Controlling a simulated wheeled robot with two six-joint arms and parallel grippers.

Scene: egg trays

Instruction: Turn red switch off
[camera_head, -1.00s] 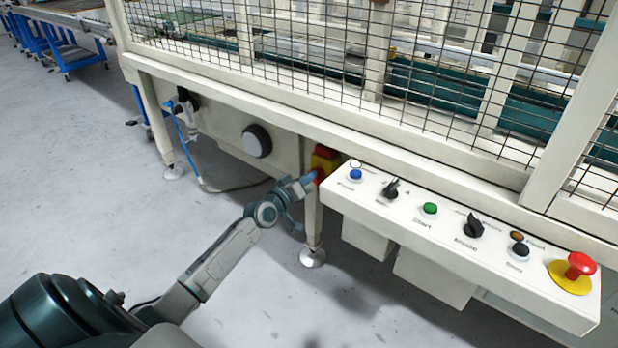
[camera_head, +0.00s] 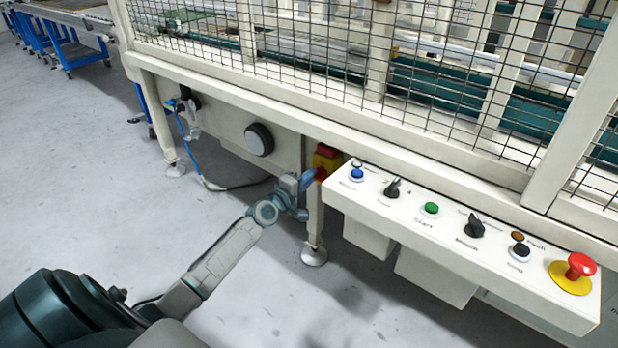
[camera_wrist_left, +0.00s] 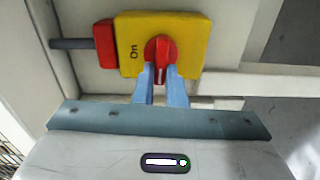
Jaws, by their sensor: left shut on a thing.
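The red switch (camera_wrist_left: 160,52) is a round red knob on a yellow plate (camera_wrist_left: 192,31) marked "On" at its left. In the wrist view the knob's white line points down toward my gripper. My left gripper (camera_wrist_left: 160,73) has its two blue fingers shut on the lower part of the knob, one on each side. In the head view the yellow box (camera_head: 325,158) sits on the machine frame, left of the control panel, and my left gripper (camera_head: 307,180) reaches it from the lower left. The knob is mostly hidden there. My right gripper is not in view.
The white control panel (camera_head: 400,215) with buttons and a red emergency stop (camera_head: 580,266) juts out right of the switch. A frame leg (camera_head: 314,220) stands just below it.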

